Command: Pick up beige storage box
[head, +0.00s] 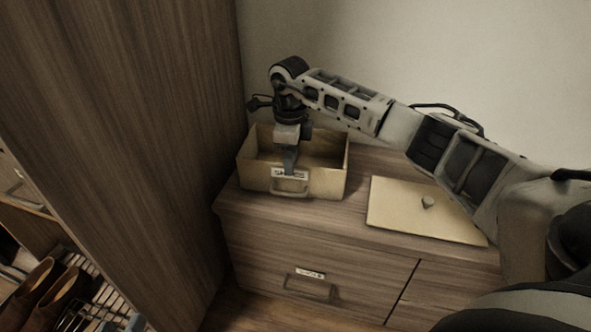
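The beige storage box (328,184) stands upright on the wooden cabinet, close to the tall wooden panel. It has no lid on, and its front wall carries a label and a handle (290,187). My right arm comes in from the right and reaches over the box. Its gripper (289,166) points down at the middle of the box's front wall, just above the label. The fingers overlap the rim, and I cannot tell whether they close on the wall. My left gripper is not in view.
A flat beige lid (405,212) with a knob lies on the cabinet (345,245) to the right of the box. The tall wooden panel (130,130) bounds the left side and a pale wall stands behind. Brown shoes (62,290) sit on a rack at lower left.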

